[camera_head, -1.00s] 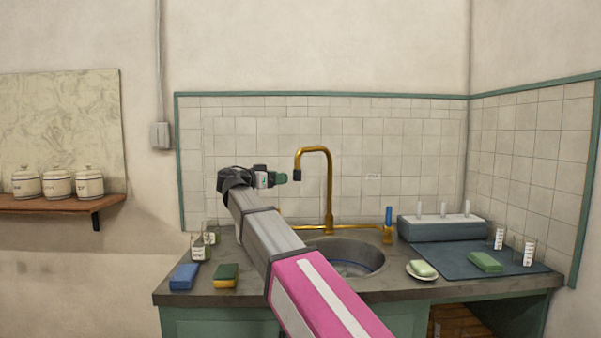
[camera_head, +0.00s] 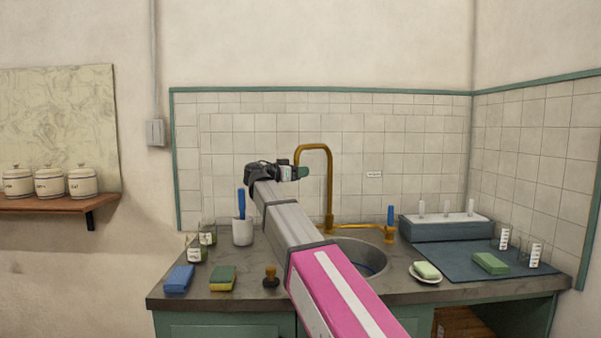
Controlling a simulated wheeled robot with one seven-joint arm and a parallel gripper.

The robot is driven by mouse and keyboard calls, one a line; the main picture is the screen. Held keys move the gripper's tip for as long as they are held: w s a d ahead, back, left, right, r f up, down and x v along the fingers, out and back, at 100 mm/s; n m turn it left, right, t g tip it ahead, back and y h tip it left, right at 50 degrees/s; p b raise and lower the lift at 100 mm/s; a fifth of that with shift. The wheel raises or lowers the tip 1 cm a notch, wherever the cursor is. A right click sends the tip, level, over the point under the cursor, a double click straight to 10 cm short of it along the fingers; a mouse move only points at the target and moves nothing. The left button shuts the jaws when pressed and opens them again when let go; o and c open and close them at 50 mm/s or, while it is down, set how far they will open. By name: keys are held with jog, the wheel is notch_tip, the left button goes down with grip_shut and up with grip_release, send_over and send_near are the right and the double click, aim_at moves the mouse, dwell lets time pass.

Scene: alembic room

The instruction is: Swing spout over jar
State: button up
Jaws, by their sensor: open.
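The brass spout (camera_head: 329,190) rises from the back of the sink (camera_head: 372,262) and arches left in a hook. Its tip is hidden behind my gripper (camera_head: 303,172). My gripper is open, at the height of the spout's outlet and overlapping it in the picture; I cannot tell whether they touch. A brass tap with a blue handle (camera_head: 390,216) stands right of the spout. No jar shows under the spout; my arm covers part of the sink, so one could be hidden there.
Left on the counter are a white cup (camera_head: 242,233) with a blue-handled brush, small glass beakers (camera_head: 194,252), a blue sponge (camera_head: 179,279), a green-yellow sponge (camera_head: 222,279) and a dark knob-like object (camera_head: 271,276). A soap dish (camera_head: 426,278) and mat (camera_head: 455,262) lie right. Lidded jars (camera_head: 82,182) stand on a shelf.

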jog(key=shift+w+d, duration=0.3)
jog(key=shift+d, duration=0.15)
grip_shut()
jog(key=s+d+n+t+y, duration=0.2)
jog(key=d+t+y, duration=0.1)
jog(key=d, duration=0.4)
jog(key=s+d+n+t+y, duration=0.2)
jog(key=d+n+y, duration=0.1)
jog(key=d, duration=0.4)
jog(key=shift+s+d+t, duration=0.25)
jog(key=shift+s+t, duration=0.15)
